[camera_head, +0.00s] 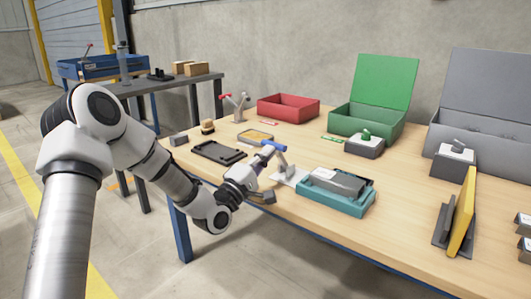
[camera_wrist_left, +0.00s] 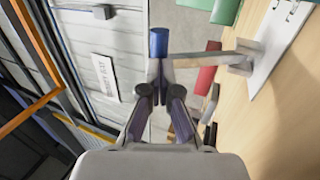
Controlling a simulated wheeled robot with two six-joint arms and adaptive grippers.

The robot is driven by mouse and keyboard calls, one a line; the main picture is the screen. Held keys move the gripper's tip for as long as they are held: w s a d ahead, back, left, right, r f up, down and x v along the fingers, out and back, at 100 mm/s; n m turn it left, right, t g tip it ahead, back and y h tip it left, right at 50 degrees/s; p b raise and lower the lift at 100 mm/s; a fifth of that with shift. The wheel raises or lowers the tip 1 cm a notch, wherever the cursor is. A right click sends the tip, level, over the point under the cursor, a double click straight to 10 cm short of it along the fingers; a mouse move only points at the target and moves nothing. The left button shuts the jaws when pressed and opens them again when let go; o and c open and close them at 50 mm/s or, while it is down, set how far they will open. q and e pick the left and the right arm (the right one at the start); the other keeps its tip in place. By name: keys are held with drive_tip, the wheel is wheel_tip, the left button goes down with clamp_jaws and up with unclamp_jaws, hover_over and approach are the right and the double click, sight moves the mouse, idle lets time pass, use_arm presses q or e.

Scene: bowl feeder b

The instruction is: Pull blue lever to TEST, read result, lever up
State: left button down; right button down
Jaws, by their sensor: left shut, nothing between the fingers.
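The blue lever (camera_head: 273,146) has a blue grip on a grey arm, mounted on a white plate (camera_head: 290,176) near the table's front edge. My left gripper (camera_head: 259,167) is beside the lever on its left, empty and shut. In the left wrist view the blue grip (camera_wrist_left: 158,42) stands just beyond the tips of my left gripper (camera_wrist_left: 160,70), not between the fingers. I cannot tell whether tips and grip touch. The grey lever arm (camera_wrist_left: 215,58) runs right to its white plate (camera_wrist_left: 278,40). No TEST marking or result is readable. My right gripper is out of view.
A teal tray (camera_head: 335,200) holding a grey block stands right of the lever. A black tray (camera_head: 218,153) lies to the left. A red-handled lever (camera_head: 225,97), a red bin (camera_head: 288,108) and an open green box (camera_head: 366,122) stand behind. A yellow panel (camera_head: 462,212) stands at right.

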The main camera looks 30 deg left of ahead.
use_arm(q)
drive_tip(key=shift+w+d+r+g+p, duration=0.1)
drive_tip(key=shift+w+r+g+p, duration=0.95)
drive_tip(key=shift+p, duration=2.35)
drive_tip(key=shift+w+d+r+g+p, duration=0.1)
drive_tip(key=shift+w+r+g+p, duration=0.95)
drive_tip(key=shift+p, duration=2.35)
drive_tip(key=w+g+y+p, duration=0.1)
drive_tip(key=w+g+p, duration=0.6)
drive_tip(key=p, duration=0.7)
drive_tip(key=shift+w+d+f, duration=0.15)
drive_tip(key=shift+w+d, duration=0.15)
drive_tip(key=shift+w, duration=0.75)
